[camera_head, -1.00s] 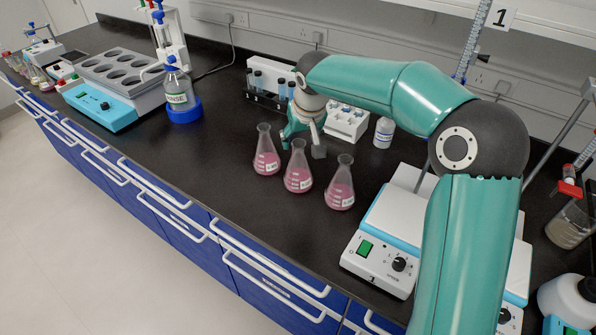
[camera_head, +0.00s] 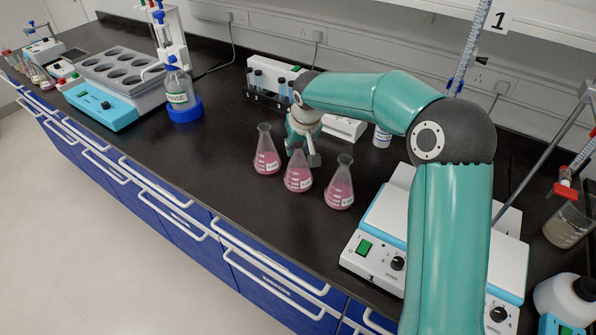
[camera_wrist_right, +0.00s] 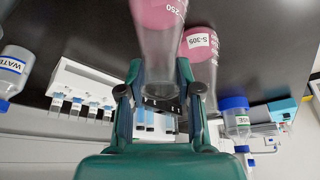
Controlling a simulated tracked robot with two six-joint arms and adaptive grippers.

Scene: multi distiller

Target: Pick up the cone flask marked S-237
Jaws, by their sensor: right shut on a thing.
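Three cone flasks with pink liquid and white labels stand in a row on the black bench in the head view: a left one (camera_head: 266,162), a middle one (camera_head: 299,182) and a right one (camera_head: 340,194). Their labels are too small to read there. My right gripper (camera_head: 304,152) is behind the middle flask, shut on its neck. In the right wrist view my gripper (camera_wrist_right: 160,93) clasps this flask (camera_wrist_right: 159,55), whose label is out of sight. My left gripper is out of view.
A white rack (camera_head: 344,128) and a bottle (camera_head: 382,137) stand behind the flasks. A stirrer hotplate (camera_head: 373,250) is at the right. A rinse bottle (camera_head: 178,92) in a blue holder and a water bath (camera_head: 104,107) are at the left.

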